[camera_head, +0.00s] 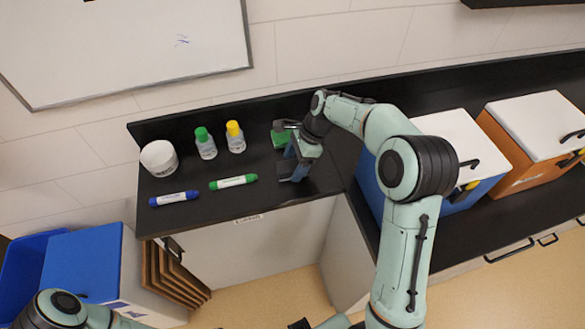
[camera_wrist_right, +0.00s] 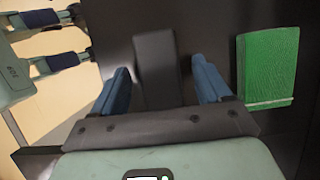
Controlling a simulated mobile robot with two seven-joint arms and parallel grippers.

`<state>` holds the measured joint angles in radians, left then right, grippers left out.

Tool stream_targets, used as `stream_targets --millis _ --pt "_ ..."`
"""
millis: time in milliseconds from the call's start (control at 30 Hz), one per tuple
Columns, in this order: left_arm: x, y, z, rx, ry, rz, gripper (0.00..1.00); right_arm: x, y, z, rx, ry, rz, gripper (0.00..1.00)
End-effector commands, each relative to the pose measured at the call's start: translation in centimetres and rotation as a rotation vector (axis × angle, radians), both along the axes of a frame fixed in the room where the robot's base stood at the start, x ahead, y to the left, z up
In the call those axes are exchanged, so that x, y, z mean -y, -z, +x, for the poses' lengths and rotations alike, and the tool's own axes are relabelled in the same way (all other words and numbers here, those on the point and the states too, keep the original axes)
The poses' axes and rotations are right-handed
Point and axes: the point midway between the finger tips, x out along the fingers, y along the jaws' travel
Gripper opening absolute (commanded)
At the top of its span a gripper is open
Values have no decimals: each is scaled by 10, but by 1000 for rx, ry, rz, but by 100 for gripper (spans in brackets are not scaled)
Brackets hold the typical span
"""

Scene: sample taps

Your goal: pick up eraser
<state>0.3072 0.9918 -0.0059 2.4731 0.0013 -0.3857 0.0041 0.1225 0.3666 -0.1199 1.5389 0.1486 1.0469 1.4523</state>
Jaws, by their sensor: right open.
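A dark grey oblong block (camera_wrist_right: 155,70), which looks like the eraser, lies on the black counter. My right gripper (camera_wrist_right: 161,78) is open over it, with one blue finger on each side of the block and a gap showing at both. In the head view my right gripper (camera_head: 292,167) is low over the counter near its right part and largely hides the block. My left gripper (camera_wrist_right: 80,34) shows at the upper left of the right wrist view, its two blue fingers apart and nothing between them.
A green block (camera_wrist_right: 268,65) lies just right of my right gripper; it also shows in the head view (camera_head: 279,138). Green-capped (camera_head: 205,147) and yellow-capped (camera_head: 235,138) bottles, a white jar (camera_head: 159,158), a blue marker (camera_head: 174,198) and a green marker (camera_head: 233,182) stand or lie further left.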

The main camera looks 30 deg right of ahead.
Motion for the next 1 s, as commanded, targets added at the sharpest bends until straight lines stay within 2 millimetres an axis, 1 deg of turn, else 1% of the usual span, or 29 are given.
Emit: stream_targets --millis 33,100,367,467,500,533,567,867,967,1000 --pt "0 2 -1 -1 0 0 43 -3 7 0 -2 -1 0 77" --pt "0 2 -1 -1 0 0 43 -5 12 1 -2 -1 0 77" --pt "0 2 -1 -1 0 0 43 -6 14 1 1 0 1 77" --pt "0 2 -1 -1 0 0 43 -6 13 1 2 -1 1 47" --pt "0 2 -1 -1 0 0 43 -6 13 1 2 -1 1 34" --pt "0 2 -1 -1 0 0 43 -6 13 1 2 -1 1 24" --pt "0 2 -1 -1 0 0 43 -6 13 1 2 -1 1 21" --pt "0 1 -1 -1 0 0 43 -6 11 2 2 0 0 21" --pt "0 0 0 0 0 0 43 -6 1 2 6 -1 0 21" --pt "0 -2 1 1 0 0 43 -6 -5 3 7 -1 -1 21"
